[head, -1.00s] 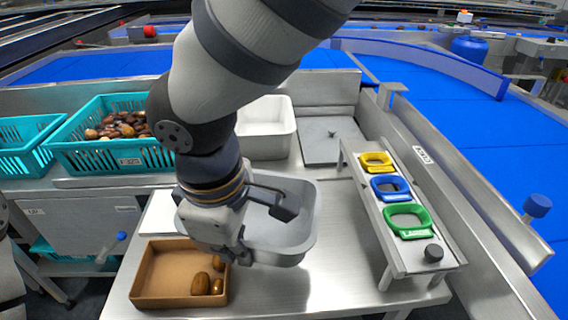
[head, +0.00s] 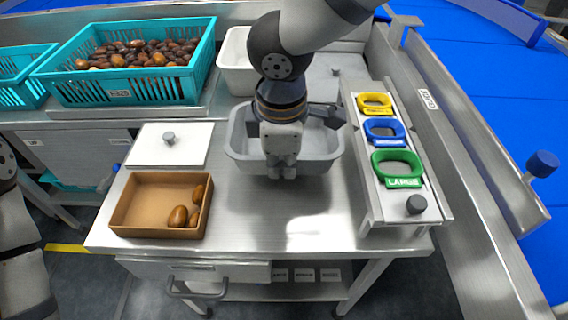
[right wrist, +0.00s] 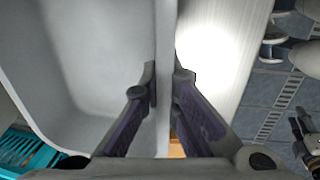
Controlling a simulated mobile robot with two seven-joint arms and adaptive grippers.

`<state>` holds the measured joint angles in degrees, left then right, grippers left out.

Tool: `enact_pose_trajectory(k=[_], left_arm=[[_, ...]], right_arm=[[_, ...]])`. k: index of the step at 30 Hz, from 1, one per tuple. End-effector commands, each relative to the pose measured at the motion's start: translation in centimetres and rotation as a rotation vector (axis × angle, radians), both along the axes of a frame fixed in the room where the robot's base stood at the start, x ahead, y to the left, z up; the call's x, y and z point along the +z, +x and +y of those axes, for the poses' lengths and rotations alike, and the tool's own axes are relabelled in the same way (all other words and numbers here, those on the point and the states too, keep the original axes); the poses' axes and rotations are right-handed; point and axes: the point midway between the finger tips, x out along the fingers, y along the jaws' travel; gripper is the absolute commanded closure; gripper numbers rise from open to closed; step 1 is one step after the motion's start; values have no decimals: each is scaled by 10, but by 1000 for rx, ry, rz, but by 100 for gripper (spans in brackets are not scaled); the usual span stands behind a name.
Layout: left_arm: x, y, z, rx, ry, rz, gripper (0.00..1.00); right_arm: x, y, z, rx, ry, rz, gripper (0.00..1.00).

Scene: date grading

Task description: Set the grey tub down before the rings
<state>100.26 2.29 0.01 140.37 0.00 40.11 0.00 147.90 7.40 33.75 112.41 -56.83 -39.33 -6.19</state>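The grey tub (head: 330,163) is upright over the steel table, just left of the sizing rings. My right gripper (head: 283,172) is shut on its near wall; the right wrist view (right wrist: 165,85) shows one finger on each side of the wall. Whether the tub's base touches the table I cannot tell. The yellow ring (head: 375,110), blue ring (head: 384,141) and green ring (head: 397,177), marked LARGE, stand in a row on a raised rack. My left arm shows at the left edge of the head view; its gripper is not clearly visible.
A brown tray (head: 127,205) with a few dates lies front left, before a white lidded panel (head: 145,152). A teal crate (head: 120,97) full of dates and a white tub (head: 232,75) stand behind. The table's front strip (head: 290,225) is clear.

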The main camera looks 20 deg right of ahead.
Motion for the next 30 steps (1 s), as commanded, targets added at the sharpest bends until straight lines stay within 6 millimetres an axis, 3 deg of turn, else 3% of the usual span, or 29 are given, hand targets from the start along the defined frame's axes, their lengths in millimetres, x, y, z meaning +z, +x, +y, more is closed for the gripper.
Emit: enact_pose_trajectory(k=[5,9,21,24,30], left_arm=[[-5,-5,0,0,0,17,72],[-8,-9,0,0,0,31,72],[-8,-8,0,0,0,29,72],[-8,-8,0,0,0,29,72],[-8,-8,0,0,0,29,72]], right_arm=[[-22,9,-15,-3,1,3,100],[-47,8,-14,2,-1,-1,100],[-51,9,-14,0,0,-6,100],[-51,9,-14,-1,0,-6,75],[-51,9,-14,-1,0,-6,75]])
